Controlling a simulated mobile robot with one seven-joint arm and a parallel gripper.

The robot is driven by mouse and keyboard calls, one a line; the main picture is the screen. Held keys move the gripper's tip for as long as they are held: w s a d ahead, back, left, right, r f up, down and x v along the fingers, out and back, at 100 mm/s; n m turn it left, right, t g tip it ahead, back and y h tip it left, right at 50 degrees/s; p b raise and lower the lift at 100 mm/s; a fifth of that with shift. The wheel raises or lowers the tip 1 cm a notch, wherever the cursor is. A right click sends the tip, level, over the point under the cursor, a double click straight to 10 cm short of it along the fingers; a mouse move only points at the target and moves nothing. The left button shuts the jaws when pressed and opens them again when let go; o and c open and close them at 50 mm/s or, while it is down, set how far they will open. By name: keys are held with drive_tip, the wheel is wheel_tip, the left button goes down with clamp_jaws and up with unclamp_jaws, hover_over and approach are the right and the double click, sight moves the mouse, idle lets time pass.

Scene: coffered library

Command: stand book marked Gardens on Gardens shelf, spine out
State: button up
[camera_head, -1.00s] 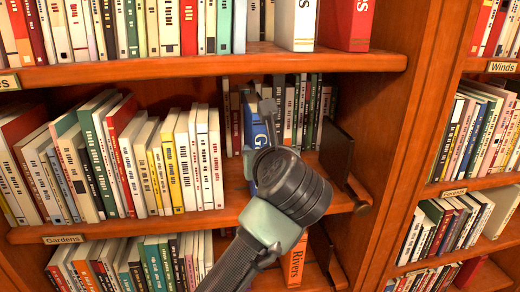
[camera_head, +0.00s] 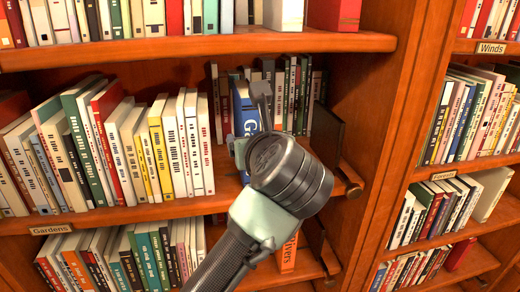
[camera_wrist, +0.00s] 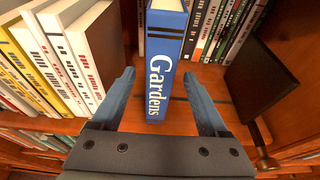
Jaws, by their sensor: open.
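The blue book marked Gardens (camera_wrist: 166,60) stands upright on the Gardens shelf (camera_head: 120,215), its lettered spine facing out. It also shows in the head view (camera_head: 246,118), partly hidden by my arm. My gripper (camera_wrist: 160,82) is open, with one finger on each side of the book's spine. In the wrist view there are visible gaps between the fingers and the book. In the head view my wrist hides most of the gripper. The Gardens label (camera_head: 52,229) is on the shelf's front edge at the left.
White and coloured books (camera_head: 165,150) lean in a row left of the blue book. Thinner books (camera_head: 300,95) stand behind it. A dark bookend plate (camera_wrist: 258,82) with a knob stands to its right. An orange Rivers book (camera_head: 288,255) is on the shelf below.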

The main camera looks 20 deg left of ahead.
drive_tip(key=b+v, duration=0.4)
drive_tip(key=v, duration=0.7)
drive_tip(key=w+d+r+n+t+h+b, duration=0.1)
drive_tip(key=d+r+n+t+h, duration=0.25)
drive_tip(key=d+n, duration=0.2)
drive_tip(key=d+r+n+t+h+b, duration=0.1)
drive_tip(key=d+r+n+t+h, duration=0.25)
drive_tip(key=d, duration=0.35)
drive_tip(key=s+d+r+n+t+b, duration=0.1)
drive_tip(key=s+r+n+t, duration=0.2)
drive_tip(key=n, duration=0.7)
drive_tip(key=s+r+n+t+h+b, duration=0.1)
drive_tip(key=s+r+n+t, duration=0.2)
drive_tip(key=n, duration=0.7)
drive_tip(key=s+t, duration=0.2)
drive_tip(key=s, duration=0.2)
drive_tip(key=shift+s+d+r, duration=0.3)
drive_tip(key=shift+s+d, duration=0.05)
drive_tip(key=shift+d, duration=0.05)
drive_tip(key=shift+f, duration=0.1)
